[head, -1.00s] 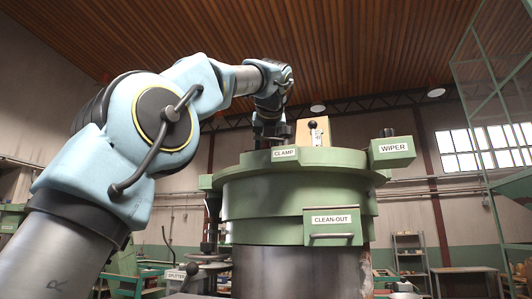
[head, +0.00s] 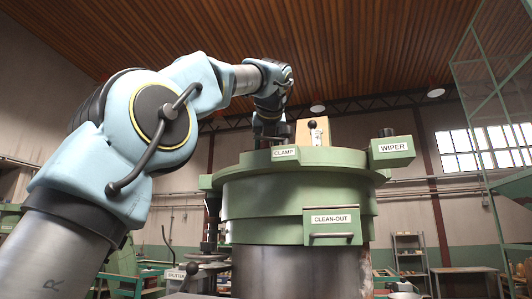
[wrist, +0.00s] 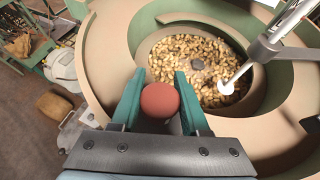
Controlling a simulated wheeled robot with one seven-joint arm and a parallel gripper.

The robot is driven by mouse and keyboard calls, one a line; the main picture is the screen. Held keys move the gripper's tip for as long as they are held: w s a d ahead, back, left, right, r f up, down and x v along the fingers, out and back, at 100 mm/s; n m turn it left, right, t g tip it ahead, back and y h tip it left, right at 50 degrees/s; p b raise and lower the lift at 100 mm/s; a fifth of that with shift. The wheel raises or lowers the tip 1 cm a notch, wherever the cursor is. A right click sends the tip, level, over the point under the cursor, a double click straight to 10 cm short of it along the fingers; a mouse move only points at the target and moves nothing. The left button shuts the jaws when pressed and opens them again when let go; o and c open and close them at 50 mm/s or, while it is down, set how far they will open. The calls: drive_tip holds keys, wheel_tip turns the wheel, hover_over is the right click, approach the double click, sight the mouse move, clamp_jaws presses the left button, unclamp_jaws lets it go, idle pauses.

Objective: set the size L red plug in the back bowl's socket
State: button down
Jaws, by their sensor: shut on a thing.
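My gripper (wrist: 159,76) has its two green fingers on either side of a round red plug (wrist: 160,101) and is shut on it. I cannot make out a size mark on the plug or pick out the socket for sure. In the head view my gripper (head: 268,133) is above the bowl's top rim (head: 235,167), behind the CLAMP label; its fingers and the plug are hidden there.
Many nuts (wrist: 215,45) fill the bowl's middle, around a dark grey hub (wrist: 197,64). A pale rod with a white round end (wrist: 226,88) reaches in from the right. A WIPER box (head: 391,148) and a black-knobbed lever (head: 312,126) stand at the bowl's top.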

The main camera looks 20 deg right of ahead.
drive_tip(key=shift+f, duration=0.25)
drive_tip(key=c, duration=0.7)
unclamp_jaws()
drive_tip(key=v, duration=1.1)
idle(0.5)
